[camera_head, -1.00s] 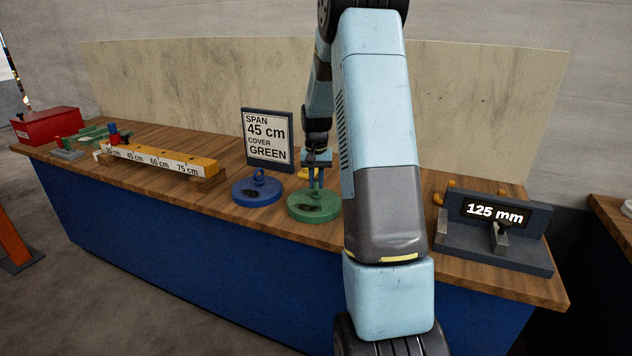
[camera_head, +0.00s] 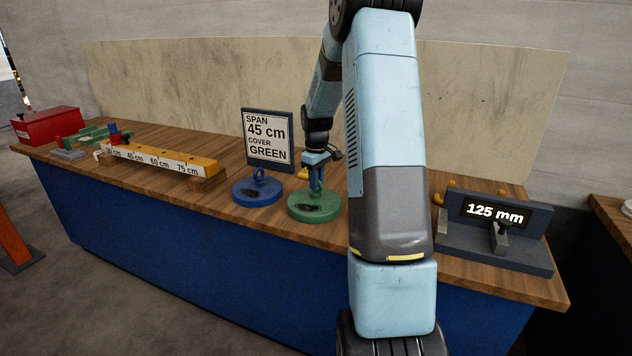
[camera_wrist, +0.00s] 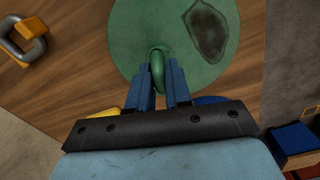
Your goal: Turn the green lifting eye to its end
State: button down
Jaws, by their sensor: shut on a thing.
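The green cover (camera_head: 313,206) is a round disc lying on the wooden bench, with a dark patch on its top. It also shows in the wrist view (camera_wrist: 140,45). Its green lifting eye (camera_wrist: 158,68) stands up near the disc's middle. My gripper (camera_wrist: 159,85) is shut on the eye, with one blue finger at each side. In the head view my gripper (camera_head: 316,180) reaches down onto the cover, and the eye is mostly hidden by the fingers.
A blue cover (camera_head: 256,192) with its own eye stands close to the left. A sign (camera_head: 268,138) reads span 45 cm, cover green. A yellow scale bar (camera_head: 160,159) lies further left. A 125 mm display (camera_head: 495,212) stands at the right.

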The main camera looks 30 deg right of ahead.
jog(key=shift+w+r+n, duration=0.1)
jog(key=shift+n, duration=1.2)
jog(key=c, duration=1.1)
grip_release()
jog(key=shift+c, duration=0.2)
notch_tip(320, 180, up, 14)
jog(key=shift+f, duration=0.2)
